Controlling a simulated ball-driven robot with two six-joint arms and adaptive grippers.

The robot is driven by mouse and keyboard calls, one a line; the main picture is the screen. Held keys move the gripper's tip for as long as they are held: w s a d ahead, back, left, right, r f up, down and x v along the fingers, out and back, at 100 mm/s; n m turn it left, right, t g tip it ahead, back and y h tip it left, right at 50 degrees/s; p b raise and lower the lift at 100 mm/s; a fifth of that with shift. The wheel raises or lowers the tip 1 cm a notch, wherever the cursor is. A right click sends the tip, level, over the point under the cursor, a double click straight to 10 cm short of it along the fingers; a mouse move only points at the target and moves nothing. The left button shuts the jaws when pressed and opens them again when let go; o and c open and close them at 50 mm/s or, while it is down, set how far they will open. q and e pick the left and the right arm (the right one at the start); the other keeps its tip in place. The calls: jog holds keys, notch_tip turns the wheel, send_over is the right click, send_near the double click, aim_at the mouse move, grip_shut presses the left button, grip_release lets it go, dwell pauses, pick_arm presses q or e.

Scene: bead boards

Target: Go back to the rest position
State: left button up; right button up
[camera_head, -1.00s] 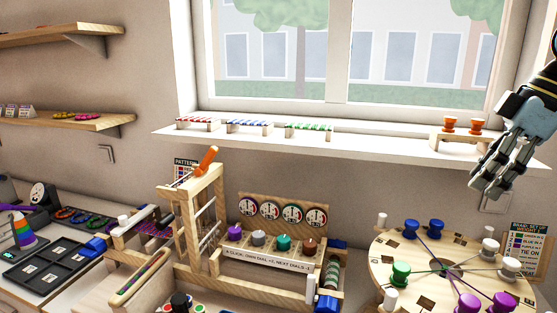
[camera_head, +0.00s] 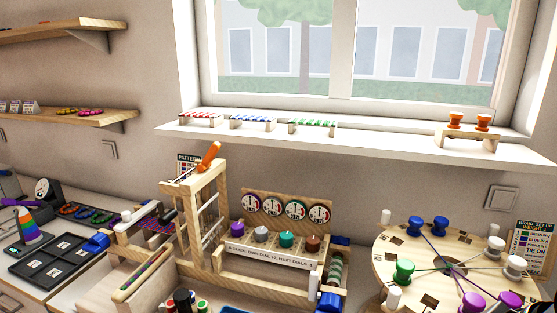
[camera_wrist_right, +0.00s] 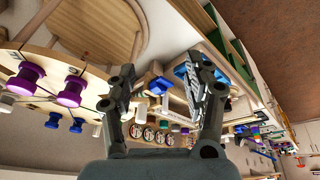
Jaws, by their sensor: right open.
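My right gripper (camera_wrist_right: 165,95) shows in the right wrist view with its two fingers spread apart and nothing between them. Past its fingers lie the dial box and the round board with its coloured spools, seen upside down. My left gripper is in no view.
The round wooden board (camera_head: 462,262) with blue, green, purple and white spools stands at the right. The wooden loom (camera_head: 218,240) and the dial box (camera_head: 290,207) fill the middle. The window sill (camera_head: 375,140) holds striped racks and an orange-spool stand (camera_head: 468,133). A black tray (camera_head: 50,258) lies left.

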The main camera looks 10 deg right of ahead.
jog(key=s+m+h, duration=0.1)
jog(key=s+m, duration=0.1)
jog(key=s, duration=0.2)
jog(key=s+d+f+g+b, duration=0.15)
jog(key=f+b, duration=0.55)
jog(key=f, duration=1.5)
jog(key=s+d+f+b, duration=0.1)
jog(key=s+f+b, duration=0.45)
jog(key=f, duration=1.75)
jog(key=s+f+b, duration=0.5)
jog(key=s+f, duration=0.2)
jog(key=f, duration=0.3)
jog(key=s+d+f+g+b, duration=0.1)
jog(key=s+f+b, duration=0.4)
jog(key=f, duration=0.5)
jog(key=shift+s+f+m+b, duration=0.15)
jog(key=shift+s+m+b, duration=0.25)
jog(key=shift+s, duration=0.45)
jog(key=shift+c, duration=0.4)
